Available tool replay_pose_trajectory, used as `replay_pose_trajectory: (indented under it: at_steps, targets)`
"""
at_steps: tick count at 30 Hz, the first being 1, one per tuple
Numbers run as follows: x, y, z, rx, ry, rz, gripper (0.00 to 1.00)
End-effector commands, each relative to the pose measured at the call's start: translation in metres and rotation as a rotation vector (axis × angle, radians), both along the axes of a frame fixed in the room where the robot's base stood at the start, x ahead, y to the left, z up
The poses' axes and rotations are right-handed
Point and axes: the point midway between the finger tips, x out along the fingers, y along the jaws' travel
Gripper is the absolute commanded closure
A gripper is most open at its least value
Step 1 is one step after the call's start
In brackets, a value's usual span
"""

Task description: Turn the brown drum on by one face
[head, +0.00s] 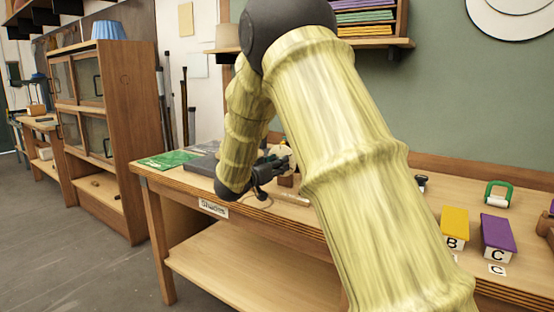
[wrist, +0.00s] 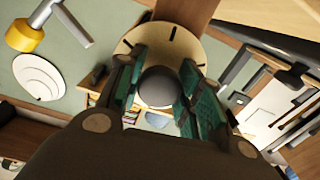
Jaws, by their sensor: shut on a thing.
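My gripper (head: 270,168) is at the workbench in the head view, partly behind my own arm. In the wrist view its two green-padded fingers (wrist: 162,72) are on either side of a round grey knob (wrist: 157,88) and shut on it. Behind the knob is a cream disc (wrist: 205,50) with dark marks near its rim. A brown wooden part (wrist: 185,12) shows above the disc. In the head view a pale round piece (head: 281,153) shows just beyond my gripper. I cannot tell which visible part is the brown drum.
The workbench (head: 188,178) carries a green mat (head: 167,159) at left. A glazed wooden cabinet (head: 105,110) is at left. My arm hides the bench's middle.

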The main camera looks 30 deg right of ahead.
Motion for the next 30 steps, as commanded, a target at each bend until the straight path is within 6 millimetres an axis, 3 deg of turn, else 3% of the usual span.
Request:
replay_pose_trajectory:
  at_steps: [3, 30]
  targets:
    - [0.0, -0.0002, 0.0078, -0.022, 0.05, 0.0, 0.88]
    - [-0.0003, -0.0003, 0.0066, -0.194, 0.465, 0.001, 0.88]
